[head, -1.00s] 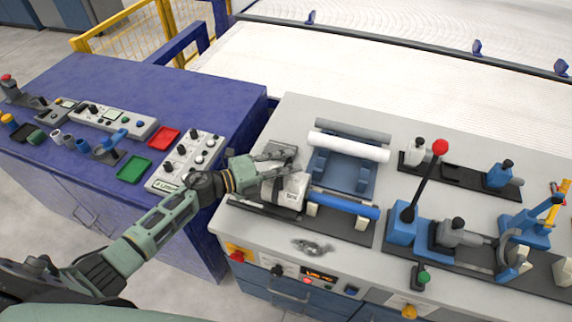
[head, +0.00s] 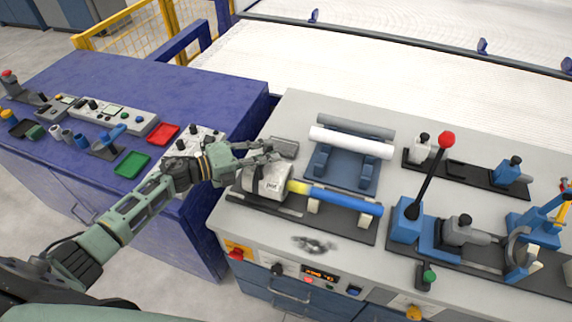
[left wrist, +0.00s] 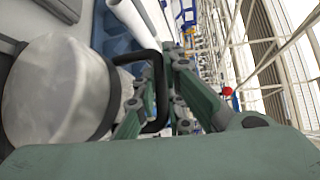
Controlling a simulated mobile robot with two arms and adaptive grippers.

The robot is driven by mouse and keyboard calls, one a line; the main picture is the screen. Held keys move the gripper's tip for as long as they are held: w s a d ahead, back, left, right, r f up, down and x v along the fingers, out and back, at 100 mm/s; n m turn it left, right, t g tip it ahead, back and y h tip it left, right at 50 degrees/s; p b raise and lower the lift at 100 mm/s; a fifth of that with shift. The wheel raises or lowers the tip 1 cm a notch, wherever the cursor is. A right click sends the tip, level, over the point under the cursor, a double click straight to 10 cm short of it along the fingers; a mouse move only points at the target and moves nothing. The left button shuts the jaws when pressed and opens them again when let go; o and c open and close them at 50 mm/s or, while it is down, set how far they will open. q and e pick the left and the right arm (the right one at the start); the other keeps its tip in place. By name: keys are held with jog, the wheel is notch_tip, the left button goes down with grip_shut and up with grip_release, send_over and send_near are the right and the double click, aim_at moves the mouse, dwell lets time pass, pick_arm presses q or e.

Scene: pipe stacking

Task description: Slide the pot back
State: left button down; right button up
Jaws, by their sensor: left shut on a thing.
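The pot (head: 266,184) is a pale grey-white cylinder with a dark band, lying on its side on a dark rail (head: 340,226) at the left part of the grey bench. My left gripper (head: 268,152) is at the pot's back side, shut on its black handle (left wrist: 158,92). The pot's round pale end fills the left of the left wrist view (left wrist: 60,90). A blue pipe (head: 345,200) lies in line with the pot, with a yellow end (head: 298,187) showing between them. My right gripper is not in view.
A blue rack (head: 342,170) behind holds a white pipe (head: 350,142) and a grey pipe (head: 355,127). A red-knobbed lever (head: 447,140) stands to the right. A blue cabinet with controls, a red tray (head: 164,134) and a green tray (head: 132,164) is on the left.

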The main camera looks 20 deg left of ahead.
pick_arm(q)
jog(key=a, duration=0.2)
jog(key=a+b, duration=0.1)
jog(key=a, duration=0.1)
jog(key=shift+a+f, duration=0.2)
jog(key=shift+a, duration=0.05)
jog(key=shift+w+a+r, duration=0.1)
jog(key=shift+w+a, duration=0.05)
jog(key=shift+a, duration=0.05)
jog(key=shift+d+r, duration=0.15)
jog(key=shift+d, duration=0.05)
jog(key=c, duration=2)
grip_release()
jog(key=shift+a, duration=0.2)
jog(key=shift+o, duration=0.9)
jog(key=shift+d, duration=0.2)
jog(key=v, duration=1.2)
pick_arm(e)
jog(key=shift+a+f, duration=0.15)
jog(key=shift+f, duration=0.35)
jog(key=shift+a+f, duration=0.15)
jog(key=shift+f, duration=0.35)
